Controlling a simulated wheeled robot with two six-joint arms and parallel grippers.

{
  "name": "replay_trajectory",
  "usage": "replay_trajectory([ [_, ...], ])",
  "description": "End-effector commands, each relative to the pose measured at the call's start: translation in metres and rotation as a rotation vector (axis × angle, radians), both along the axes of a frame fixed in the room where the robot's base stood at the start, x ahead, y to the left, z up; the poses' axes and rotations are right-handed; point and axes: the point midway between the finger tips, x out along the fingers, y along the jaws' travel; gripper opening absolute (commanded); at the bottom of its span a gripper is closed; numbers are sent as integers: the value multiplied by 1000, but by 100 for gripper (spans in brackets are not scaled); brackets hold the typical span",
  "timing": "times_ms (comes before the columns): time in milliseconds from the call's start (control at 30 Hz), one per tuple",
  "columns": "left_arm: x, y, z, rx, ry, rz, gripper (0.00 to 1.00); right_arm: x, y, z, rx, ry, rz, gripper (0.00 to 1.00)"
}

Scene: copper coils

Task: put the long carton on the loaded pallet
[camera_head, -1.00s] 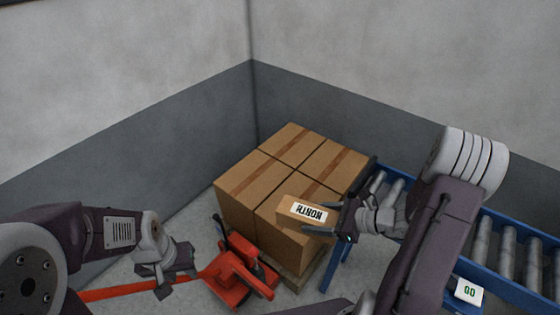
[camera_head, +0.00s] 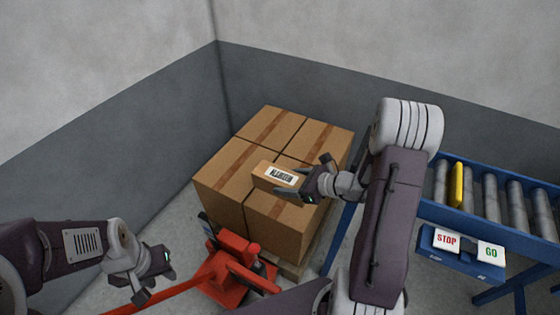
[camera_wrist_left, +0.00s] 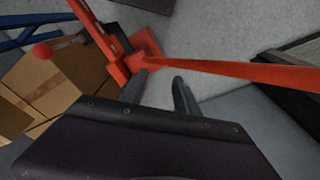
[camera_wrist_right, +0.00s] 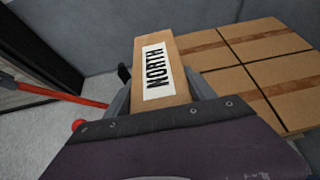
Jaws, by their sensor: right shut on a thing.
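The long carton (camera_head: 268,176) is brown with a white label; the label reads NORTH in the right wrist view (camera_wrist_right: 154,75). My right gripper (camera_head: 298,187) is shut on it, with one finger on each side. The carton is over the large boxes of the loaded pallet (camera_head: 287,270); I cannot tell whether it touches them. Several large taped boxes (camera_head: 228,170) sit on the pallet, and they also show in the right wrist view (camera_wrist_right: 250,75). My left gripper (camera_head: 157,280) is open and empty, near the red handle in the left wrist view (camera_wrist_left: 160,85).
A red pallet jack (camera_head: 235,265) stands in front of the pallet, its handle running to the lower left. A blue roller conveyor (camera_head: 485,200) with a yellow bar (camera_head: 457,185) and STOP and GO signs (camera_head: 447,239) is at the right. Grey walls close in the corner behind.

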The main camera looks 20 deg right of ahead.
Motion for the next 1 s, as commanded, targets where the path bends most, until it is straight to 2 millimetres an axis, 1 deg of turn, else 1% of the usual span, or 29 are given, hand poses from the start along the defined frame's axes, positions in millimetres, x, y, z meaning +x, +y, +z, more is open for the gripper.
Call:
replay_trajectory([
  [33,0,0,-28,0,0,0,36,9,-2,-25,0,-6,-31,4],
  [67,0,0,-38,0,0,0,36,15,-4,-34,2,-8,-55,4],
  [200,0,0,-87,0,1,0,36,46,-15,-74,14,-22,-185,4],
  [300,0,0,-112,0,1,0,36,64,-21,-92,30,-31,-269,4],
  [433,0,0,-126,0,0,0,36,77,-27,-101,44,-38,-337,4],
  [633,0,0,-127,0,0,0,36,81,-30,-100,54,-39,-364,4],
  [667,0,0,-129,0,0,0,36,81,-30,-104,53,-38,-364,4],
  [833,0,0,-150,0,0,0,36,80,-30,-146,54,-34,-364,4],
  [900,0,0,-155,0,0,0,36,80,-30,-157,54,-36,-363,4],
  [1000,0,0,-156,0,0,0,36,81,-30,-163,53,-38,-363,4],
])
